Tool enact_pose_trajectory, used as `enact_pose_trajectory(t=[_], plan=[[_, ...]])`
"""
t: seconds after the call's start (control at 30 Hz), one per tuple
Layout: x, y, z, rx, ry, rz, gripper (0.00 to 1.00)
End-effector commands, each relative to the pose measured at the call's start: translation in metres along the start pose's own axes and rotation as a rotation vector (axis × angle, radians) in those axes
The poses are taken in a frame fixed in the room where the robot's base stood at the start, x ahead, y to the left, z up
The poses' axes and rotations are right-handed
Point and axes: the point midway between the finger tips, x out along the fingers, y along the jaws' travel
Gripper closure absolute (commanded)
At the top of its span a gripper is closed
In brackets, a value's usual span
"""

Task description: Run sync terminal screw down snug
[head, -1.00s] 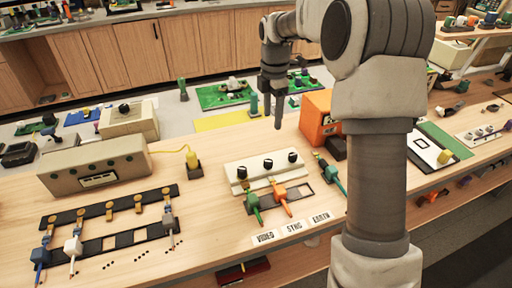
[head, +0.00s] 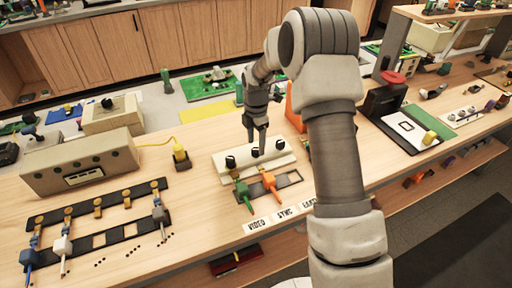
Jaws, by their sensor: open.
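A white terminal block (head: 236,173) sits on the bench with three black screw knobs in a row. Labels VIDEO (head: 257,225), SYNC (head: 285,212) and a partly covered EARTH (head: 309,202) lie in front. A green-ended lead (head: 243,195) lies before the left knob (head: 231,162) and an orange-ended lead (head: 269,182) before the middle one. My gripper (head: 257,143) points down, open, at the middle knob (head: 255,153). Its fingertips overlap that knob in the picture; I cannot tell whether they touch it. The right knob (head: 281,145) is clear of the fingers.
A beige box (head: 82,165) and a black strip with brass terminals (head: 97,208) stand at left. An orange box (head: 295,105) is partly hidden behind my arm. A red-button box (head: 388,95) stands right.

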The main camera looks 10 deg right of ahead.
Motion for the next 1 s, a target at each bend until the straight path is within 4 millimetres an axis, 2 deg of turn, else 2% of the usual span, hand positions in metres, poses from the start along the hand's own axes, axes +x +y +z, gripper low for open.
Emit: enact_pose_trajectory(t=[0.1, 0.2, 0.53, 0.9, 1.0], plan=[[0.015, 0.000, -0.001, -0.001, 0.001, -0.001, 0.32], [0.021, 0.001, -0.001, -0.001, 0.000, 0.001, 0.32], [0.024, 0.000, 0.000, 0.000, 0.000, 0.001, 0.32], [0.024, 0.001, 0.000, 0.000, 0.000, 0.001, 0.99], [0.024, 0.001, 0.000, 0.000, 0.000, 0.001, 1.00]])
